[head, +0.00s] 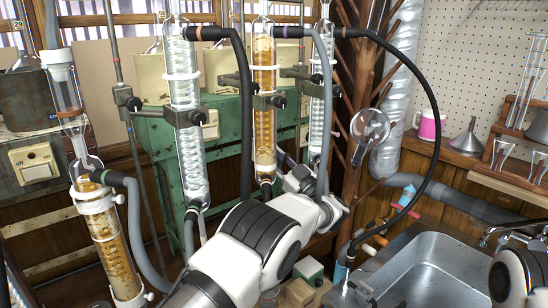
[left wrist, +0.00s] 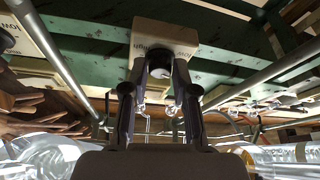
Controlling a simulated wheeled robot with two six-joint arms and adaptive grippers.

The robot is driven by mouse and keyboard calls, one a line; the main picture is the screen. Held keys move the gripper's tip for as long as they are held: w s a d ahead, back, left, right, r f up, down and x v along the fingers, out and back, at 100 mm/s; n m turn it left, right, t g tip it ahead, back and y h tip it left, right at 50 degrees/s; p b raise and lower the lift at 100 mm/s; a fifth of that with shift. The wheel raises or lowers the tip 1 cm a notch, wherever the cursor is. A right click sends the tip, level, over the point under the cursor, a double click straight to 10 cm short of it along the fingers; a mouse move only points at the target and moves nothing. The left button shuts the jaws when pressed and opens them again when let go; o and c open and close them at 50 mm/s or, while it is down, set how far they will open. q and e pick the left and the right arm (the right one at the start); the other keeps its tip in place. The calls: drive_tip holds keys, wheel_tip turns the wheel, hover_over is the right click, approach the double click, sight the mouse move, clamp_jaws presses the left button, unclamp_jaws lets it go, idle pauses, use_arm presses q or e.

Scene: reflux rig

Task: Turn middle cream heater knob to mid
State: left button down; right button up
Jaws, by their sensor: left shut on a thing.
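In the left wrist view a cream heater box (left wrist: 165,36) with dark lettering sits ahead, on green metalwork. A small round knob (left wrist: 160,71) is on its near face. My left gripper (left wrist: 160,77) has its two dark fingers on either side of this knob and is shut on it. The knob's pointer and setting cannot be read. In the head view my left arm reaches up the middle toward the green rack, and its fingers and the held knob are hidden. A cream heater front (head: 210,125) shows left of the amber column. My right gripper is not in view.
Tall glass columns, one clear (head: 183,105) and one amber (head: 264,105), stand close to my left arm, with black and grey hoses around. An amber vessel (head: 112,245) stands at left. A metal sink (head: 430,265) lies at right.

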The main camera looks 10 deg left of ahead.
use_arm(q)
drive_tip(key=shift+r, duration=0.15)
drive_tip(key=shift+s+a+r+m+t+h+p, duration=0.1)
drive_tip(key=shift+m+t+h+p, duration=0.65)
drive_tip(key=shift+m, duration=0.95)
drive_tip(key=shift+a+m+t+h+p, duration=0.1)
drive_tip(key=shift+m+t+h+p, duration=0.6)
drive_tip(key=shift+m, duration=1)
drive_tip(key=shift+s+r+m+t+h+p, duration=0.1)
drive_tip(key=shift+m+t+h+p, duration=0.35)
drive_tip(key=shift+m+p, duration=0.85)
drive_tip(key=shift+f+m+b, duration=0.1)
drive_tip(key=shift+m+b, duration=0.3)
drive_tip(key=c, duration=0.9)
unclamp_jaws()
drive_tip(key=shift+w, duration=0.1)
drive_tip(key=shift+f, duration=0.15)
